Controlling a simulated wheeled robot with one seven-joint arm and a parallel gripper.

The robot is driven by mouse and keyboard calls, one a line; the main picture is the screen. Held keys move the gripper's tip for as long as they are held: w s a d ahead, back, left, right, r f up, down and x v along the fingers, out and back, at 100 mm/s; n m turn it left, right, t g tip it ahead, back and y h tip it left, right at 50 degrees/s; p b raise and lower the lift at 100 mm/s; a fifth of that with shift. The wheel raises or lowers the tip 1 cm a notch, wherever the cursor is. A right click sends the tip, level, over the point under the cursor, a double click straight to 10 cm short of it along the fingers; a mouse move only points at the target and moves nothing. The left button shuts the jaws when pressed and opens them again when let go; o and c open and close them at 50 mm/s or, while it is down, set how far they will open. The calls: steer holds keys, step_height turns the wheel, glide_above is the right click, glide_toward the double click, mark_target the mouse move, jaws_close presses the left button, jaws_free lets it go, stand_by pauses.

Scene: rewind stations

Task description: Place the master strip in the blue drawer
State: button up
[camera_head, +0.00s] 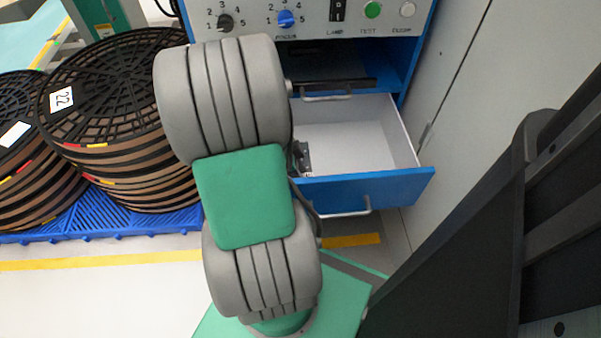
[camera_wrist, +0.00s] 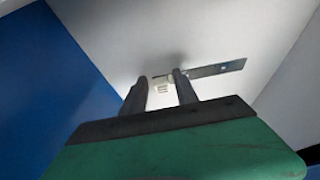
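The blue drawer (camera_head: 365,188) is pulled open under the control panel; its inside is white. In the wrist view its blue wall (camera_wrist: 55,85) and pale inside surround my gripper (camera_wrist: 159,77). The two dark fingers stand apart, so the gripper is open. The master strip (camera_wrist: 217,69), a thin grey metal strip with a small hole, lies against the drawer's pale inside just beyond the fingertips. A small whitish marked part shows between the fingers. In the head view my arm hides most of the gripper, and a small dark grey piece (camera_head: 302,157) shows at the drawer's left side.
Above the drawer are a dark open shelf (camera_head: 330,68) and a panel with knobs (camera_head: 300,18). Stacked black reels (camera_head: 105,85) stand on a blue pallet (camera_head: 140,222) at left. A pale wall (camera_head: 470,110) and a dark frame stand close at right.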

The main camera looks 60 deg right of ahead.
steer(key=shift+o, duration=0.6)
steer(key=shift+r, duration=0.1)
steer(key=shift+w+r+p, duration=0.1)
steer(key=shift+r+p, duration=0.25)
steer(key=p+v, duration=0.4)
steer(key=v, duration=0.7)
steer(key=shift+a, duration=0.15)
steer(key=shift+w+r, duration=0.1)
steer(key=shift+r, duration=0.05)
